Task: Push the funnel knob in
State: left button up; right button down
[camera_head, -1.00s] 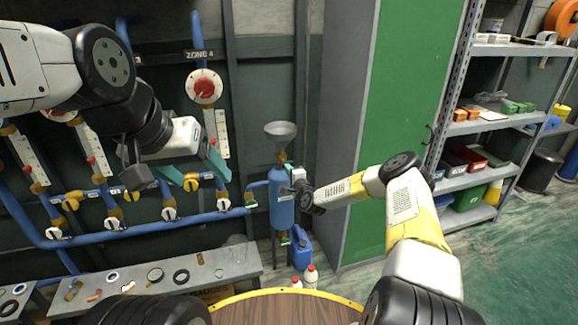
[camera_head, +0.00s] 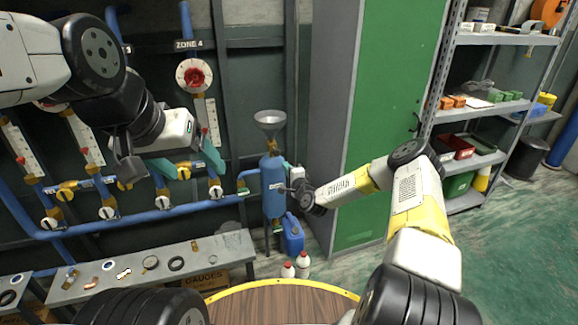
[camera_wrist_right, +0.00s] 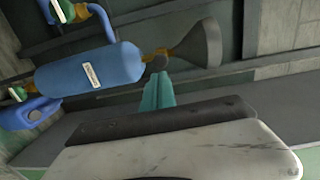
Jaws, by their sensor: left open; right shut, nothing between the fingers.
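The grey funnel (camera_head: 269,121) stands upright on a brass neck above the blue tank (camera_head: 274,186); in the right wrist view the funnel (camera_wrist_right: 205,45) and tank (camera_wrist_right: 90,72) lie sideways. A small dark round knob (camera_wrist_right: 158,61) sits on the brass neck between them. My right gripper (camera_wrist_right: 158,76) is shut and empty, its teal fingertips just beside the knob; I cannot tell whether they touch it. In the head view the knob is not clear. My left gripper (camera_head: 190,161) is open and empty, in front of the blue pipes, left of the tank.
A grey bench (camera_head: 150,268) with small fittings stands below the pipes. A blue jug (camera_head: 292,235) and white bottles (camera_head: 303,265) stand on the floor by the tank. A green cabinet (camera_head: 385,90) is right of it. A round wooden table (camera_head: 275,305) is in front.

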jog(key=v, duration=0.5)
jog(key=s+d+r+n+g+h, duration=0.1)
jog(key=s+r+n+g, duration=0.3)
jog(key=r, duration=0.4)
jog(key=s+d+r+n+g+h, duration=0.1)
jog(key=s+d+r+n, duration=0.1)
jog(key=s+r+n, duration=0.5)
jog(key=s+d+r+n+g+h, duration=0.1)
jog(key=s+r+n+g, duration=0.2)
jog(key=r, duration=0.6)
jog(key=s+d+r, duration=0.1)
jog(key=s+r, duration=0.2)
jog(key=s, duration=0.7)
jog(key=s+d+r+g, duration=0.1)
jog(key=s+r, duration=0.2)
jog(key=s, duration=0.6)
jog(key=s+d+r+n+g, duration=0.1)
jog(key=s+d+r, duration=0.1)
jog(key=s, duration=0.8)
jog(key=shift+s+r, duration=0.35)
jog(key=shift+r, duration=0.45)
